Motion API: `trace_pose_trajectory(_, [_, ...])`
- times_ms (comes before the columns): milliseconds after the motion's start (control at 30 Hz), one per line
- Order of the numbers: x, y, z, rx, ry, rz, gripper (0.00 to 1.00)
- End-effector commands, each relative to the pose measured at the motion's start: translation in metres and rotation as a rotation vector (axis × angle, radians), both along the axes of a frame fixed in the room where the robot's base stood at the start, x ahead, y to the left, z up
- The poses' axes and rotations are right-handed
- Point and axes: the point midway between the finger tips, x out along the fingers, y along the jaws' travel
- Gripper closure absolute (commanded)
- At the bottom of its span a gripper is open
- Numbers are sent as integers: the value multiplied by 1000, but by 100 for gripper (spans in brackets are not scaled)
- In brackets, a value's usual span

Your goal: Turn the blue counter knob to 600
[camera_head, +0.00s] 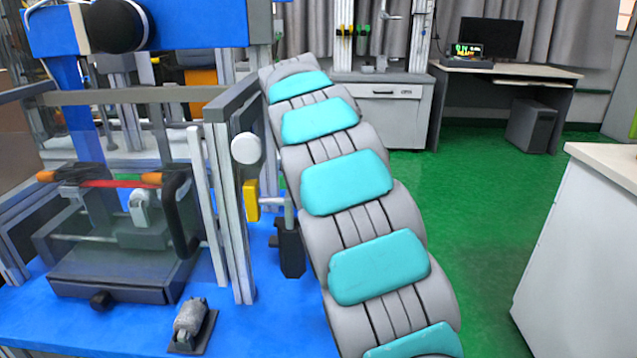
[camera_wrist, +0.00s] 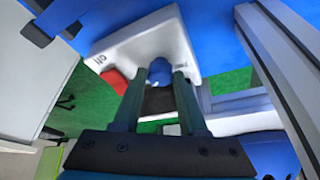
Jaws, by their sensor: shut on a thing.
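In the wrist view, the blue knob (camera_wrist: 160,69) sits on the face of a white box (camera_wrist: 176,38). My gripper (camera_wrist: 158,82) is shut on the knob, with one finger on each side of it. A red knob or button (camera_wrist: 112,80) is on the same face to the left, near a small dark "ON" mark. Another mark on the right of the face is too small to read. No count or pointer setting is readable. In the head view, my arm shows, but my gripper and the blue knob are not in view.
In the head view, a drop tower frame (camera_head: 232,200) stands on a blue table (camera_head: 270,325) close left of my arm. A white cabinet (camera_head: 580,240) is at right. Green floor between is clear.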

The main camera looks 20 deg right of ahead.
Motion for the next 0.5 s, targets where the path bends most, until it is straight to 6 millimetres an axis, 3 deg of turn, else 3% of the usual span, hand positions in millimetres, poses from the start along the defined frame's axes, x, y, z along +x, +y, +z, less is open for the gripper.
trace_pose_trajectory(333, [0,0,0,0,-1,-2,100])
trace_pose_trajectory(367, [0,0,0,0,-1,-2,57])
trace_pose_trajectory(500, [0,0,0,0,0,-1,41])
